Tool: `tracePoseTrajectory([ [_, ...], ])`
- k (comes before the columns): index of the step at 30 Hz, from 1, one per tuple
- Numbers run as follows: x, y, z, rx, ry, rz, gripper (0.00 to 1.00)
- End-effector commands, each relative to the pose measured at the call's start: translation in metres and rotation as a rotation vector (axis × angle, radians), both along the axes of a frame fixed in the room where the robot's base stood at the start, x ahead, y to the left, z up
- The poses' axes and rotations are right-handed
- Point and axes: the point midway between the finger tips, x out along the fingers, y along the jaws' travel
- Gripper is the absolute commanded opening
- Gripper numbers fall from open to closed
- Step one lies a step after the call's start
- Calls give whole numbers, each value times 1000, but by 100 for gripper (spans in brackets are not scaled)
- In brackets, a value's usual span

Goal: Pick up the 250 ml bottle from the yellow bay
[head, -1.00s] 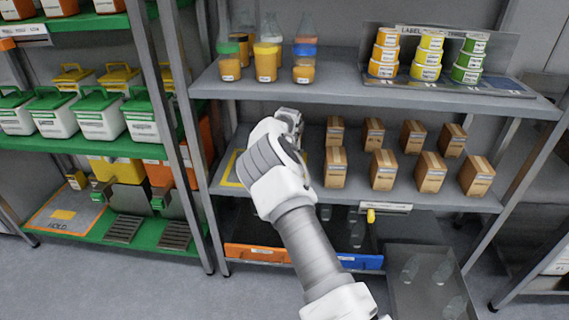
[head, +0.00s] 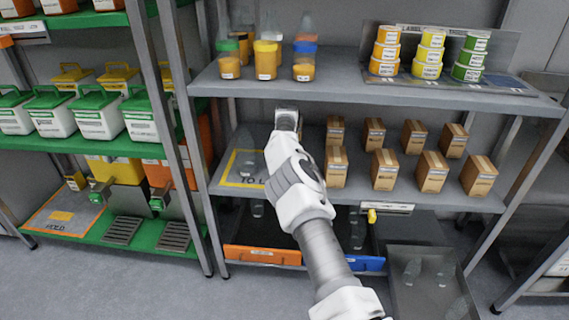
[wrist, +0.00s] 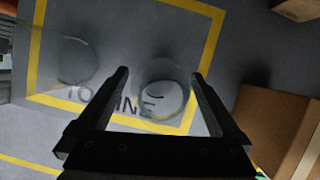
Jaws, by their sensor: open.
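The yellow bay (head: 226,181) is a yellow outline on the grey middle shelf, with lettering that is partly hidden by my arm in the head view. A clear bottle (head: 247,163) stands at its left side. In the wrist view the bay's yellow line (wrist: 214,50) frames two clear round shapes seen from above: a bottle (wrist: 165,98) between my fingers and a fainter one (wrist: 75,62) to the left. I see no volume label on either. My gripper (wrist: 160,75) is open, its fingers on either side of the nearer bottle. In the head view the gripper (head: 286,120) is over the bay.
Several cardboard boxes (head: 384,170) stand right of the bay; one box (wrist: 270,130) is close to my right finger. The upper shelf (head: 370,92) overhangs, with filled bottles (head: 266,62) and stacked tubs (head: 428,55). A shelf post (head: 196,170) stands left.

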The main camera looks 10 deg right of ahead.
Motion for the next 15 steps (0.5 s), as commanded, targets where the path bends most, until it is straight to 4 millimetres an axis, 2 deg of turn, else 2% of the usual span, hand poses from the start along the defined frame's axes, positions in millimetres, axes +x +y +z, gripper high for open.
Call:
tracePoseTrajectory([
  [2, 0, 0, 0, 0, 0, 0, 98],
  [15, 0, 0, 0, 0, -1, 0, 19],
])
